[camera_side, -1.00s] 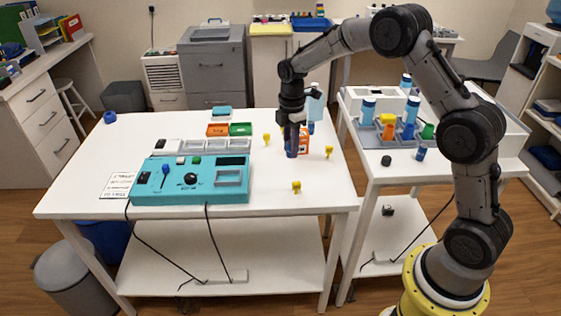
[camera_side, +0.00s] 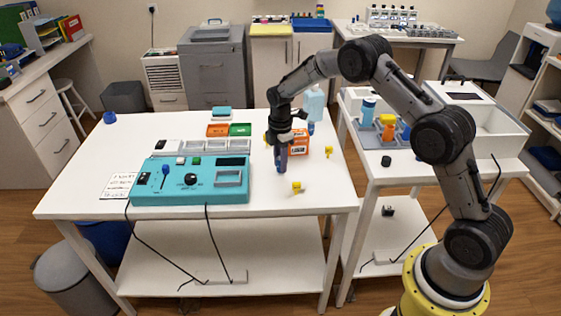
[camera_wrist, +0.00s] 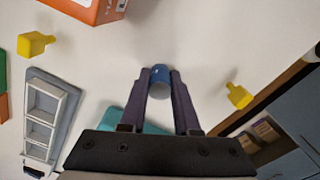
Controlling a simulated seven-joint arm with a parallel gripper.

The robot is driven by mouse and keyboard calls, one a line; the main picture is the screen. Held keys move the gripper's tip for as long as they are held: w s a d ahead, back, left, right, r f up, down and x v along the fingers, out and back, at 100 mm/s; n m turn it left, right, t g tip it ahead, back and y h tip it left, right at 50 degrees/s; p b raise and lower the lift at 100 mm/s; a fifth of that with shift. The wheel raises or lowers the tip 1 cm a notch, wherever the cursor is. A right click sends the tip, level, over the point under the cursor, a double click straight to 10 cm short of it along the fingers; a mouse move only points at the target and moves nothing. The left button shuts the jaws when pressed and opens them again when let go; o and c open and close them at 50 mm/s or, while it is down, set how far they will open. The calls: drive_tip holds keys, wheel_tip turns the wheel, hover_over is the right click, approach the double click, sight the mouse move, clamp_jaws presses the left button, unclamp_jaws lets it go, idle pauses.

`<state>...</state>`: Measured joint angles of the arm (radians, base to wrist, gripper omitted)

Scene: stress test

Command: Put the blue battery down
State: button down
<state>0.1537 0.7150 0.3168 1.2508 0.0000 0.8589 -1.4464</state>
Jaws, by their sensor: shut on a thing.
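The blue battery (camera_side: 281,169) is upright or nearly so, at the tips of my gripper (camera_side: 281,158) over the right part of the white table. In the wrist view the battery (camera_wrist: 158,77) is between the two fingertips of my gripper (camera_wrist: 160,76), which is shut on it. Its pale round end faces the wrist camera. I cannot tell whether its lower end touches the table. The white table (camera_side: 320,180) is bare right around it.
A teal control box (camera_side: 160,196) stands to the left. An orange box (camera_side: 303,141) is just behind the gripper. Small yellow pieces stand near, one in front (camera_side: 297,186) and one to the right (camera_side: 329,152). Orange and green trays (camera_side: 240,129) are farther back.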

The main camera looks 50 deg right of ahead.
drive_tip(key=shift+f, duration=0.2)
drive_tip(key=c, duration=0.6)
unclamp_jaws()
drive_tip(key=shift+c, duration=0.2)
drive_tip(key=shift+r, duration=0.1)
drive_tip(key=s+a+r+m+t, duration=0.1)
drive_tip(key=s+r, duration=0.2)
drive_tip(key=r, duration=0.8)
drive_tip(key=s+a+r+m, duration=0.2)
drive_tip(key=s+r, duration=0.1)
drive_tip(key=r, duration=0.8)
drive_tip(key=s+a+r+m+t, duration=0.1)
drive_tip(key=s+a+r+m, duration=0.1)
drive_tip(key=s, duration=0.8)
drive_tip(key=s+a+r+m+t, duration=0.2)
drive_tip(key=s+r+m, duration=0.3)
drive_tip(key=s, duration=0.5)
drive_tip(key=shift+s+m, duration=0.2)
drive_tip(key=shift+m, duration=0.1)
drive_tip(key=shift+o, duration=0.5)
drive_tip(key=s+a+f+m+t, duration=0.1)
drive_tip(key=s+f+m, duration=0.2)
drive_tip(key=s, duration=0.7)
drive_tip(key=shift+f+m+t, duration=0.3)
drive_tip(key=shift+f+m, duration=0.1)
drive_tip(key=shift+m, duration=0.2)
